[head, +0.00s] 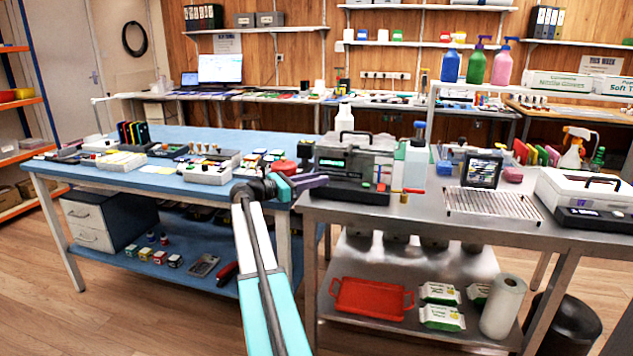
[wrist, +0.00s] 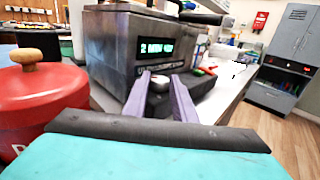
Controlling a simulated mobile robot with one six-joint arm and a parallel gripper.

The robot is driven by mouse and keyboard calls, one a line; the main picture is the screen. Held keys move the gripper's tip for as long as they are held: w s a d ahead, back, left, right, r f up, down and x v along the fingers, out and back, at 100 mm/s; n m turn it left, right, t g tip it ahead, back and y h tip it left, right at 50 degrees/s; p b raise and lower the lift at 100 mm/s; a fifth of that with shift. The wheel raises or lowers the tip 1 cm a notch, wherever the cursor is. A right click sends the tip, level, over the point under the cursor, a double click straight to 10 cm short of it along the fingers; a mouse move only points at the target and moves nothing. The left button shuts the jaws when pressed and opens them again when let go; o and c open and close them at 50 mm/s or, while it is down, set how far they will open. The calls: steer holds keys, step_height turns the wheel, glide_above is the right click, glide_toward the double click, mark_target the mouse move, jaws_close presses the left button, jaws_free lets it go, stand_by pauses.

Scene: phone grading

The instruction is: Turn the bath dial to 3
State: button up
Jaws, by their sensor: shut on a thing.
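The bath (head: 352,160) is a dark grey box with a handle on top, at the left end of the steel bench. In the wrist view the bath (wrist: 125,45) fills the upper middle. Its green display (wrist: 157,47) seems to start with "2 MIN"; the rest is hard to read. The dial (wrist: 159,83) is a small pale grey knob low on the front panel. My gripper (wrist: 162,78) has its purple fingers on either side of the dial, shut on it. In the head view my gripper (head: 318,182) meets the bath's front left; the dial is hidden there.
A red pot (wrist: 42,98) with a wooden knob stands close to the left of my gripper. Red and green buttons (wrist: 203,71) sit right of the dial. A wire rack (head: 492,206) lies farther right on the bench.

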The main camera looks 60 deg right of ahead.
stand_by(0.4)
steer(key=o, duration=0.8)
steer(key=shift+c, duration=0.2)
steer(key=p+v, duration=0.1)
steer(key=v, duration=1.3)
